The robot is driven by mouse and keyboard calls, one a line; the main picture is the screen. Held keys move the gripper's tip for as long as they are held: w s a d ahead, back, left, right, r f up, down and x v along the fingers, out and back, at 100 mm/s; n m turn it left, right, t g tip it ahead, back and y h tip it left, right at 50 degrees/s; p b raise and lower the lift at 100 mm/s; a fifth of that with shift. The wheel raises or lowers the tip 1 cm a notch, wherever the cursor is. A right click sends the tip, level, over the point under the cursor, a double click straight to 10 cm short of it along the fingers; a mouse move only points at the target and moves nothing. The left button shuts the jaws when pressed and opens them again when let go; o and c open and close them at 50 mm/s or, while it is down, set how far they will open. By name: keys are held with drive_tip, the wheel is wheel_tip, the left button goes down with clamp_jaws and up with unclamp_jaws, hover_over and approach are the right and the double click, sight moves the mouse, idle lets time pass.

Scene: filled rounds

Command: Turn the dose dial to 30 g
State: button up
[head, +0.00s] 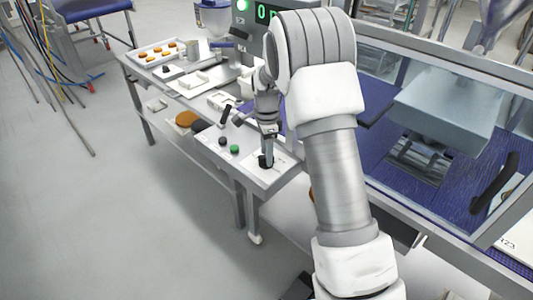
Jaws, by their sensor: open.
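The dose dial (263,163) is a small dark knob on a white plate (259,178) at the near corner of the bench. My gripper (267,158) points down right at the dial, with its fingertips at or just around it. The finger gap is too small to make out, and I cannot tell whether the fingers touch the knob. The dial's scale and pointer are too small to read. A green-lit display (266,12) at the top is partly hidden by my arm.
A green button (234,149) and a dark button (222,140) sit left of the dial. A tray of orange-brown rounds (158,52) is at the far left of the bench. A glass-sided enclosure (440,100) stands close on the right. Open floor lies to the left.

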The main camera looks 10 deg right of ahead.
drive_tip(key=shift+f, duration=0.25)
clamp_jaws()
drive_tip(key=shift+n, duration=0.3)
drive_tip(key=n, duration=1.1)
drive_tip(key=shift+w, duration=0.1)
idle(0.4)
